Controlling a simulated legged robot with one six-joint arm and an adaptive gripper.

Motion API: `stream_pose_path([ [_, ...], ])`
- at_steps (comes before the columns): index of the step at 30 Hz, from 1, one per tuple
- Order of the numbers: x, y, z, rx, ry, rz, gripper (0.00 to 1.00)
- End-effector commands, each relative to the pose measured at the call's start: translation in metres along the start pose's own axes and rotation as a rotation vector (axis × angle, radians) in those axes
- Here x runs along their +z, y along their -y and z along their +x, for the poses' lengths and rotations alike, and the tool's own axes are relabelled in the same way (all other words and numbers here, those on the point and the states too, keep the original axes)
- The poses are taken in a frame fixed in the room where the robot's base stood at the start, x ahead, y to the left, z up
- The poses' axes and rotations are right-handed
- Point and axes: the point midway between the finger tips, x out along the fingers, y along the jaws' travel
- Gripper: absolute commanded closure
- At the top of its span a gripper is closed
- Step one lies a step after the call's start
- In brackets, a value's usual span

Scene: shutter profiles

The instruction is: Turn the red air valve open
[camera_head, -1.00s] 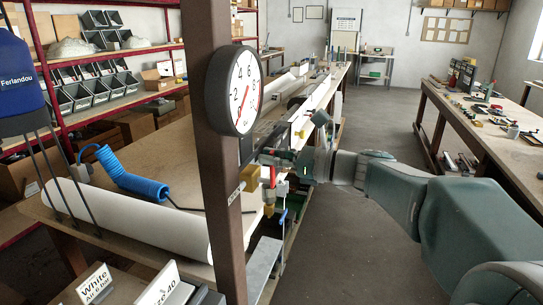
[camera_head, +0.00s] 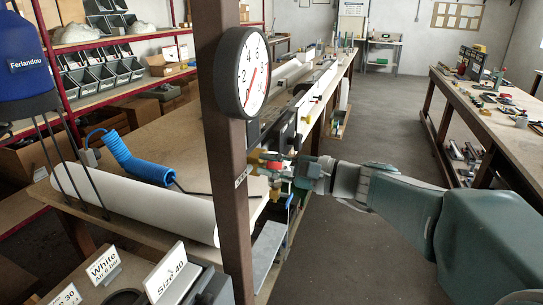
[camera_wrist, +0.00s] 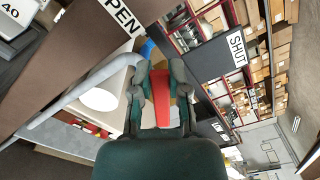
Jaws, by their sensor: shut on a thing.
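The red valve handle (camera_wrist: 160,98) stands between the two dark fingers of my gripper (camera_wrist: 160,82) in the wrist view, and they are shut on it. An OPEN label (camera_wrist: 123,18) lies to the upper left and a SHUT label (camera_wrist: 237,48) to the upper right. In the head view my gripper (camera_head: 284,171) is at the brown post, just below the gauge, and a little red of the handle (camera_head: 274,165) shows there. Brass-coloured fittings (camera_head: 255,160) sit beside it. The fingers hide much of the valve body.
A round pressure gauge (camera_head: 243,73) is fixed to the brown post (camera_head: 229,200). A workbench (camera_head: 160,120) with a white roll (camera_head: 130,203) and a coiled blue hose (camera_head: 138,162) stands behind. A second bench (camera_head: 500,120) is at right, with open floor (camera_head: 375,120) between.

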Motion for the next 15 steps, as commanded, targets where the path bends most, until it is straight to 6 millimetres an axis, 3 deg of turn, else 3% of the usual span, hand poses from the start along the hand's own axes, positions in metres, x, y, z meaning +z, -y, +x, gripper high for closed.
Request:
stream_pose_path([
  [15, -0.006, -0.029, 0.0, 0.005, 0.002, -0.416, 1.0],
])
